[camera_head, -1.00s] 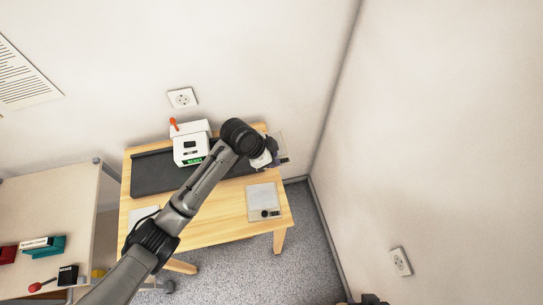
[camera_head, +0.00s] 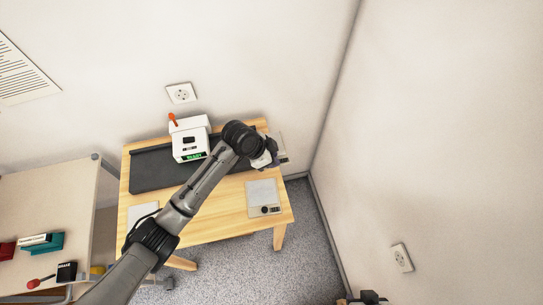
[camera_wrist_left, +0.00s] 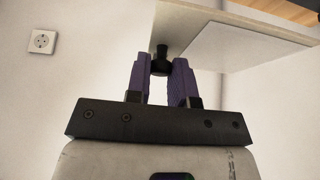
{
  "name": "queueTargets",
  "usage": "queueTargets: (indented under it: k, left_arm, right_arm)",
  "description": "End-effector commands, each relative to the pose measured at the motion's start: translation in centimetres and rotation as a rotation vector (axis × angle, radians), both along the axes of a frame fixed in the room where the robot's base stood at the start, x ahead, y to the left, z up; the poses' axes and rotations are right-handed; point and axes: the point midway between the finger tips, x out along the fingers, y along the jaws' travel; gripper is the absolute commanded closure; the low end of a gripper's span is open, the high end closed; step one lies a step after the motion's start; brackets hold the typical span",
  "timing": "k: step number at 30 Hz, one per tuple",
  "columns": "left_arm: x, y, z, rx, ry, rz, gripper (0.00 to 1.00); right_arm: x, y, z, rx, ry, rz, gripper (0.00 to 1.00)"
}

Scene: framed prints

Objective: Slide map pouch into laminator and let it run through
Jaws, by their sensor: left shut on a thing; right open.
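The white laminator (camera_head: 190,139) with an orange lever and a lit green label stands on the black strip (camera_head: 153,175) at the back of the wooden table. My left gripper (camera_wrist_left: 174,79) is shut on a black knob (camera_wrist_left: 161,61) on a pale flat board (camera_wrist_left: 205,30), which looks like a pouch on its carrier. In the head view my left gripper (camera_head: 266,156) is right of the laminator, and my wrist hides most of the grip. Part of a pale flat piece (camera_head: 283,146) shows beyond it. My right gripper (camera_head: 370,299) is open at the bottom edge, partly cut off.
Another pale sheet (camera_head: 262,193) with a black knob lies on the table's right front. A further sheet (camera_head: 142,214) lies at the left front, partly behind my arm. A side desk (camera_head: 40,197) with small objects stands left. Walls close off the back and right.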

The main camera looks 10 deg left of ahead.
Motion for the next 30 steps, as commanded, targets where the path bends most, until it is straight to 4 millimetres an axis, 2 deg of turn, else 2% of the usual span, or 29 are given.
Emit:
queueTargets:
  k: [30]
  left_arm:
    - [0.0, 0.0, -3.0, -0.001, 0.0, 0.0, 1.0]
  right_arm:
    - [0.0, -0.2, -1.1, -0.008, 0.0, 0.006, 0.57]
